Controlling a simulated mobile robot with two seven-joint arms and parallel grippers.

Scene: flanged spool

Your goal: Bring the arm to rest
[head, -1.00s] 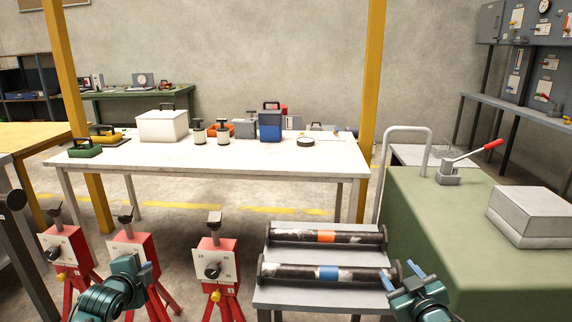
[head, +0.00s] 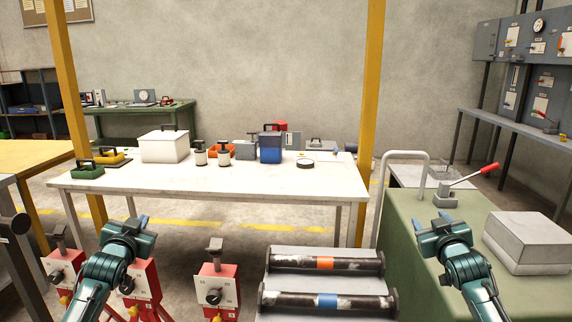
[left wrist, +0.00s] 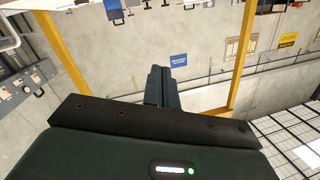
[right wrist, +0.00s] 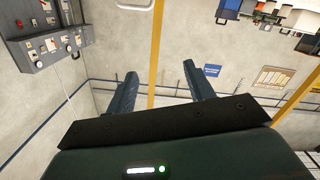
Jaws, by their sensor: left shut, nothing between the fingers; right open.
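My left gripper (head: 140,220) is raised above the red stands at the lower left of the head view. In the left wrist view its fingers (left wrist: 160,88) are together, with nothing between them. My right gripper (head: 444,218) is raised in front of the green bench at the right. In the right wrist view its fingers (right wrist: 160,88) stand apart and the gap is empty. Two dark flanged spools lie on a grey stand between the arms: one with an orange band (head: 290,262) behind, one with a blue band (head: 290,298) in front. Neither gripper touches them.
The red stands (head: 216,282) are close to my left arm. The green bench (head: 405,215) holds a grey box (head: 530,240) and a red-handled lever press (head: 446,198), close to my right arm. A white table (head: 290,180) with boxes and canisters stands ahead.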

